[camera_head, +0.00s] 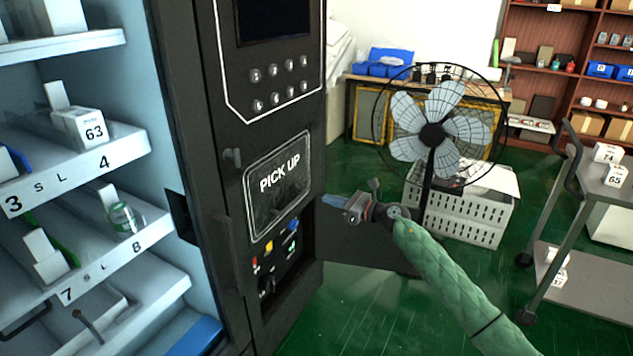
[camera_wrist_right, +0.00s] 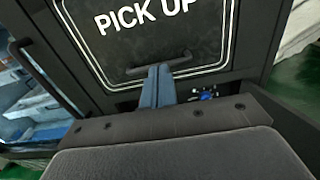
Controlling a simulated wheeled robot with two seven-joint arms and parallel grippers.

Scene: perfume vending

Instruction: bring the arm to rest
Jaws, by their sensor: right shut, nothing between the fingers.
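My right gripper (camera_head: 334,201) comes in from the right on a green-sleeved arm and points left at the vending machine's dark front. Its blue-grey fingers are shut together with nothing between them. In the right wrist view the closed fingers (camera_wrist_right: 157,85) show in front of the pick-up panel (camera_wrist_right: 150,40), just below its lettering. The pick-up panel (camera_head: 279,184) also shows in the head view, left of the fingertips, with a visible gap in that view. My left gripper is not in view.
The vending machine door (camera_head: 232,228) stands open, with shelves of boxes and a small bottle (camera_head: 124,218) at left. A black fan (camera_head: 433,134) and a white crate (camera_head: 462,205) stand behind the arm. A grey cart (camera_head: 590,290) is at right. Green floor is clear below.

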